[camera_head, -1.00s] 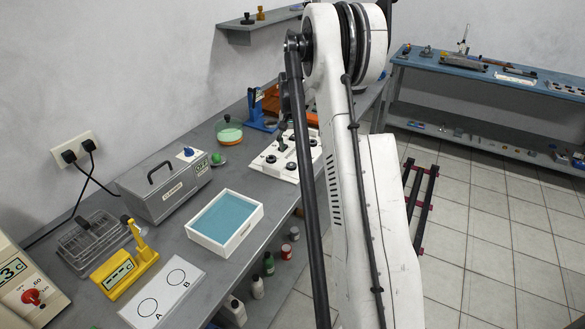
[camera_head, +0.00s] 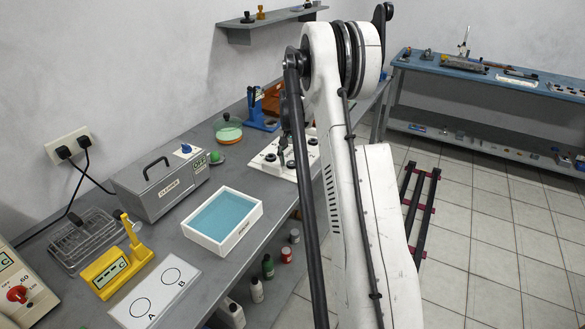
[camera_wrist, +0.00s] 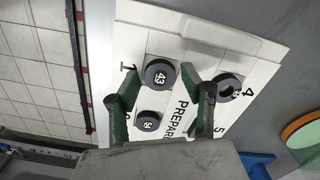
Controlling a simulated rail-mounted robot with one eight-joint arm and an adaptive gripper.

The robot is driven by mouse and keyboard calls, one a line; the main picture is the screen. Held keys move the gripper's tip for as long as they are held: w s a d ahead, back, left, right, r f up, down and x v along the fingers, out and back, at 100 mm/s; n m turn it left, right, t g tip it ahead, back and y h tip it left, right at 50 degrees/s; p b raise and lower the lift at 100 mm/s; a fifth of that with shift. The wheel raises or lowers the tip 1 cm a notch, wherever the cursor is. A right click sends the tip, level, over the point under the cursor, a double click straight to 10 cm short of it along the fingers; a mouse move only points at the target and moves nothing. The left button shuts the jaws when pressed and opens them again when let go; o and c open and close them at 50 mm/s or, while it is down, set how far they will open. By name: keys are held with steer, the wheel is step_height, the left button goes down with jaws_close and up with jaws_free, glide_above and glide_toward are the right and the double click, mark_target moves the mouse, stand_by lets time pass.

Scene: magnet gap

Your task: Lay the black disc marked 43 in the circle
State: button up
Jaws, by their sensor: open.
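The black disc marked 43 (camera_wrist: 160,73) lies on a white board (camera_wrist: 258,48) lettered "PREPARED", near the digit 1. My gripper (camera_wrist: 162,79) is open, with its two fingertips on either side of this disc in the wrist view. I cannot tell whether they touch it. Another numbered black disc (camera_wrist: 148,121) sits between the fingers, nearer the palm. A white card (camera_head: 155,292) with two empty outlined circles, A and B, lies at the front left of the bench in the head view. The board (camera_head: 270,168) also shows there, partly hidden by my arm.
A further dark disc (camera_wrist: 228,86) lies beside the right finger, near the digit 4. Between card and board stands a white tray with a blue inside (camera_head: 243,229). A yellow device (camera_head: 112,268), a grey cleaner box (camera_head: 160,187) and a wire rack (camera_head: 82,240) stand around the card.

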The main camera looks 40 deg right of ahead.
mark_target(292, 163)
steer(key=c, duration=0.9)
steer(key=shift+r+p, duration=0.85)
steer(key=shift+r, duration=1.7)
